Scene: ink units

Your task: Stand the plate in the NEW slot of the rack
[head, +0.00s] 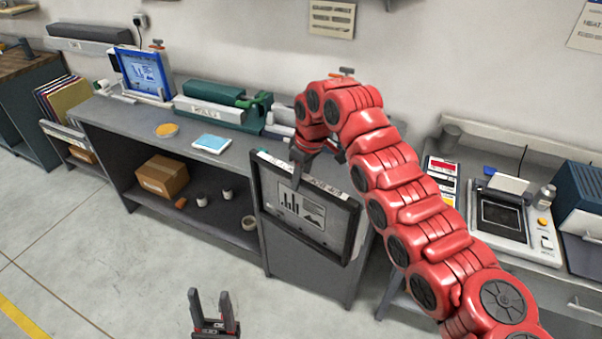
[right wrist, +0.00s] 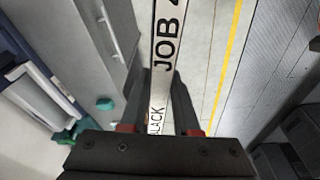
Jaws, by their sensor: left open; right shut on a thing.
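The plate (head: 302,207) is a dark-framed panel with a grey face printed with a bar chart and other graphics. It hangs upright, slightly tilted, in front of the bench. My right gripper (head: 298,165) is shut on its top edge. My left gripper (head: 214,305) is open and empty, low over the floor at the bottom. I cannot make out a slot marked NEW in either view.
A grey bench (head: 240,160) holds a blue-framed screen (head: 144,72), a green machine (head: 215,100) and a light blue pad (head: 211,143). A cardboard box (head: 162,176) is on its lower shelf. Coloured upright sheets (head: 65,100) stand at left. The floor in front is clear.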

